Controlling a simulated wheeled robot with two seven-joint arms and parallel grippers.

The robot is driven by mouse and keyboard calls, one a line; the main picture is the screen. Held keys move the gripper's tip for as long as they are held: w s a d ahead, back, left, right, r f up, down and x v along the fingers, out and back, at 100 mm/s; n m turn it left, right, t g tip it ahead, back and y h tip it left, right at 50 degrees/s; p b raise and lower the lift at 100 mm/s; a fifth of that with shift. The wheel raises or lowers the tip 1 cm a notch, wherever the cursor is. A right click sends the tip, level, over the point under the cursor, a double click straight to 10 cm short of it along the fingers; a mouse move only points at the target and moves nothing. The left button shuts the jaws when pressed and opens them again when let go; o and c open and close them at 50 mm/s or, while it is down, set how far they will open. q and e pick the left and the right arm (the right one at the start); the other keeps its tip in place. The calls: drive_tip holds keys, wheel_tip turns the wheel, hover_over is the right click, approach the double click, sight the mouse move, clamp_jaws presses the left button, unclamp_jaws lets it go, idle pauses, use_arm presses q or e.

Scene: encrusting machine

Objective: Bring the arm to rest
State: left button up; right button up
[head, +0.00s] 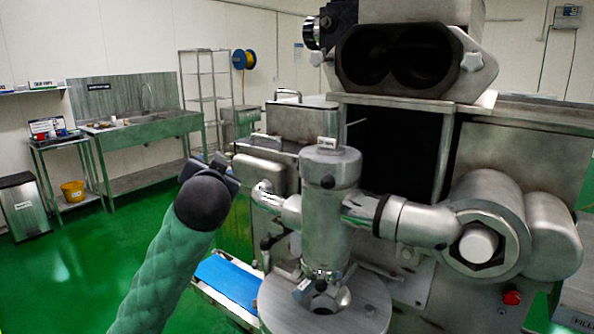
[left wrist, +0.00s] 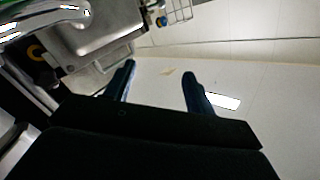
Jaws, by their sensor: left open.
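My left gripper (head: 218,165) is at the end of my green-sleeved left arm, which rises from the bottom of the head view. It is raised just left of the encrusting machine (head: 330,205). In the left wrist view, the two dark fingers of my left gripper (left wrist: 158,88) stand apart with nothing between them. Whether the gripper touches the machine cannot be told from the head view. My right gripper is in neither view.
A blue conveyor belt (head: 228,281) runs low at the machine's front left. A steel sink (head: 140,130), a small table with a yellow bowl (head: 72,190) and a wire rack (head: 205,85) stand farther back left. Green floor (head: 60,275) is open on the left.

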use_arm(q)
drive_tip(key=s+d+f+g+h, duration=0.1)
drive_tip(key=s+f+g, duration=0.3)
drive_tip(key=f, duration=0.7)
drive_tip(key=s+f+g+h, duration=0.1)
drive_tip(key=s+f+h, duration=0.1)
drive_tip(key=s+f, duration=0.65)
drive_tip(key=s+d+f+g+h, duration=0.1)
drive_tip(key=s+f+g, duration=0.2)
drive_tip(key=f, duration=1.1)
drive_tip(key=s+f+n+g, duration=0.1)
drive_tip(key=s+f+g, duration=0.2)
drive_tip(key=s+f, duration=0.9)
drive_tip(key=s+f+n+g, duration=0.1)
drive_tip(key=s+f+g, duration=0.3)
drive_tip(key=s+f, duration=0.8)
drive_tip(key=s, duration=0.5)
drive_tip(key=shift+f+g, duration=0.2)
drive_tip(key=shift+g, duration=0.1)
drive_tip(key=shift+d, duration=0.15)
